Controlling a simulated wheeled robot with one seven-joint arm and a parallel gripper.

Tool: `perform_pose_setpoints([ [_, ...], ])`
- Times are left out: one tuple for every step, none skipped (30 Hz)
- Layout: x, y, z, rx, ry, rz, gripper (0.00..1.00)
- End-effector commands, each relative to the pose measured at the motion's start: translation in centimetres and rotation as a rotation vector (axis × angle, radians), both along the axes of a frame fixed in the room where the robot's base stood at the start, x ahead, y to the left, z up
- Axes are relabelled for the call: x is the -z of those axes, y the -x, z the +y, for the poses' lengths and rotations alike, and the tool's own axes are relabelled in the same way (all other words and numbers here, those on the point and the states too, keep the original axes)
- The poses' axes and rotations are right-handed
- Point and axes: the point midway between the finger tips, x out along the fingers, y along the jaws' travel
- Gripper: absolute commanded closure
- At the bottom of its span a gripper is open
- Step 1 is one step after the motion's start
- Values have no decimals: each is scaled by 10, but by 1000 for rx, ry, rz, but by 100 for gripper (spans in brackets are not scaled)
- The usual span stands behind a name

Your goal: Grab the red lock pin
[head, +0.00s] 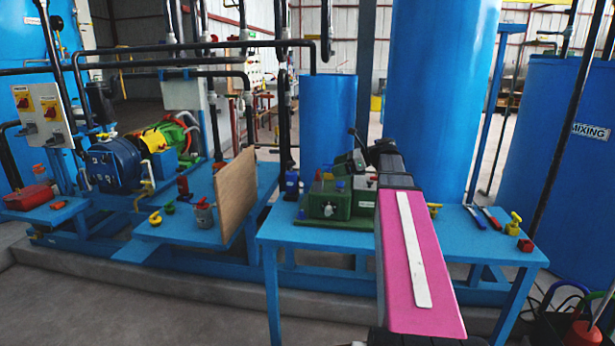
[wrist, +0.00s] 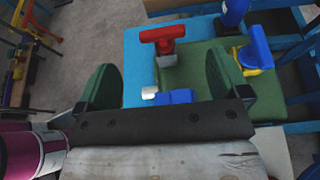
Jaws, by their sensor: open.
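The red lock pin (wrist: 162,38) shows in the wrist view as a red T-shaped handle on a short grey stem. It stands upright on the green device (wrist: 196,58), near its left edge. My gripper (wrist: 163,68) is open, with its two green fingers wide apart. The pin appears between the fingers in the picture, beyond their tips and apart from them. Nothing is held. In the head view, the green device (head: 326,203) sits on the blue table, and my pink arm hides part of it. The pin is too small there to tell surely.
A blue block (wrist: 175,97) sits low between the fingers. A blue-handled yellow valve (wrist: 256,55) stands close to the right finger. The blue table (head: 470,238) also carries a yellow valve (head: 513,224) and a red block (head: 525,246). A wooden board (head: 236,195) stands to the left.

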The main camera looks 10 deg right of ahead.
Motion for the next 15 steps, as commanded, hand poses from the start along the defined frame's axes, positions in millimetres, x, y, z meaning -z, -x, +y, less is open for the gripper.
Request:
perform_pose_setpoints([
  [3, -1, 6, -2, 1, 1, 6],
  [4, -2, 9, -3, 1, 1, 6],
  [7, -4, 15, -3, 1, 1, 6],
  [8, -5, 19, -3, 1, 1, 6],
  [10, -6, 23, -3, 2, 0, 6],
  [12, -8, 28, -4, 2, 0, 6],
  [14, -10, 32, -4, 2, 0, 6],
  [16, -11, 36, -4, 2, -1, 6],
  [17, -13, 39, -3, 2, 0, 6],
  [18, -13, 41, -2, 2, -1, 6],
  [19, -14, 43, -2, 2, -1, 6],
  [20, -14, 44, -2, 3, 0, 6],
  [21, -15, 46, -2, 3, 0, 6],
  [21, -15, 47, -2, 4, -1, 6],
  [22, -16, 49, -2, 4, -1, 6],
])
